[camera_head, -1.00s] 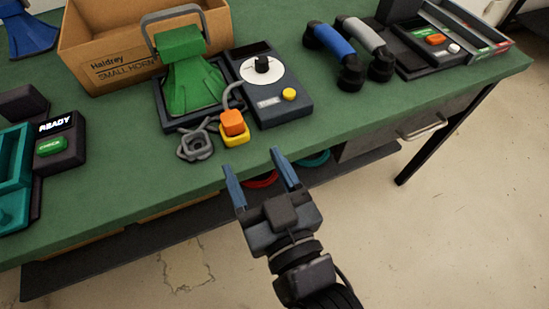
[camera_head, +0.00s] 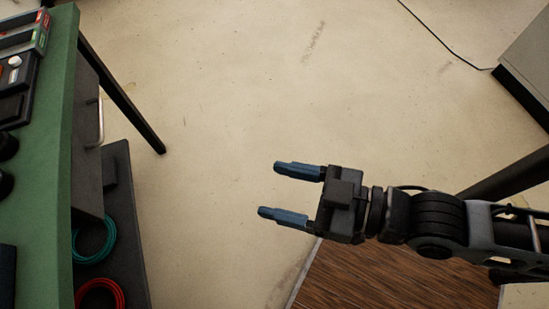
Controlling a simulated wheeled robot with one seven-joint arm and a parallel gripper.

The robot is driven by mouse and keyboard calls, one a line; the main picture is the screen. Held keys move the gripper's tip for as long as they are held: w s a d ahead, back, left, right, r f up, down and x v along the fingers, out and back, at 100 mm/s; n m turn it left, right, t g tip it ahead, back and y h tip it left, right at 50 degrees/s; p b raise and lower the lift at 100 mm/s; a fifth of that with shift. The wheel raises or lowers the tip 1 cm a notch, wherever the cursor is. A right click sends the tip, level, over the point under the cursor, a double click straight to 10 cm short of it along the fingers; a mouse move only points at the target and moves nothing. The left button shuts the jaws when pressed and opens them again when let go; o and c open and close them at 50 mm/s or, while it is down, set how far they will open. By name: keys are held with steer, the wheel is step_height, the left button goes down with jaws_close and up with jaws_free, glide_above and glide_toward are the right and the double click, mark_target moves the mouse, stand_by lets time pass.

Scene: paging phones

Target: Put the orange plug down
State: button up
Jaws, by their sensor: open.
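My gripper (camera_head: 282,191) is open and empty, with its two blue fingers apart. It hangs over the bare floor, right of the green workbench (camera_head: 52,150) and apart from it. The orange plug is out of view now.
A handle (camera_head: 99,122) sticks out from the bench drawer. A lower shelf (camera_head: 122,190) holds a teal cable coil (camera_head: 96,240) and a red cable coil (camera_head: 100,293). A dark bench leg (camera_head: 125,97) stands behind. A grey cabinet (camera_head: 527,68) is at the upper right. Open floor (camera_head: 230,100) lies between.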

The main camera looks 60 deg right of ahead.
steer(key=s+d+r+m+h, duration=0.2)
steer(key=s+d+r+h, duration=0.1)
steer(key=s, duration=0.4)
steer(key=shift+s+d+r+g, duration=0.15)
steer(key=shift+s+d+g, duration=0.15)
steer(key=shift+d, duration=0.35)
steer(key=shift+c, duration=0.2)
stand_by(2.8)
